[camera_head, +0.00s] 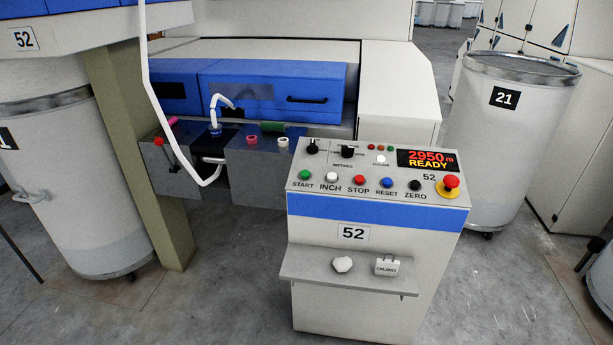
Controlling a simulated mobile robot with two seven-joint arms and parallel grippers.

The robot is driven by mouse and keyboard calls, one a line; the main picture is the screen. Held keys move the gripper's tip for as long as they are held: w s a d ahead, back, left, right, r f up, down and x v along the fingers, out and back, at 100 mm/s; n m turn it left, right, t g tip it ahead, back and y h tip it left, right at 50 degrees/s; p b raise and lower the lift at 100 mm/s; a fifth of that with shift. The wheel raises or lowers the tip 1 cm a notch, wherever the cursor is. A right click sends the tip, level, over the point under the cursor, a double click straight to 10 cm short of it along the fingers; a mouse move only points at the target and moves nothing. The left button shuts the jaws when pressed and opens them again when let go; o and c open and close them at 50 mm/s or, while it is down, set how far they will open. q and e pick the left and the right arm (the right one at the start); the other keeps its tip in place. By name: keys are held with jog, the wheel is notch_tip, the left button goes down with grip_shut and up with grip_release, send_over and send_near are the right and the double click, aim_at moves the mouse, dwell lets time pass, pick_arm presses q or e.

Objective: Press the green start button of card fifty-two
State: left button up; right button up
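The control cabinet of card fifty-two (305,229) stands in the middle right, with a "52" label (353,233) on its front. The green start button (305,174) is at the left end of the button row on its sloped top, above the word START. To its right are the white INCH (332,177), red STOP (359,180), blue RESET (386,182) and black ZERO (414,185) buttons. The display (428,161) reads "2950 m READY". Neither of my grippers is in view.
A red mushroom button on yellow (450,183) sits at the panel's right. A shelf (310,268) juts from the cabinet front, holding a white lump (342,264) and a CYLING-like tag (387,266). Can 21 (500,150) stands right. Grey floor in front left is clear.

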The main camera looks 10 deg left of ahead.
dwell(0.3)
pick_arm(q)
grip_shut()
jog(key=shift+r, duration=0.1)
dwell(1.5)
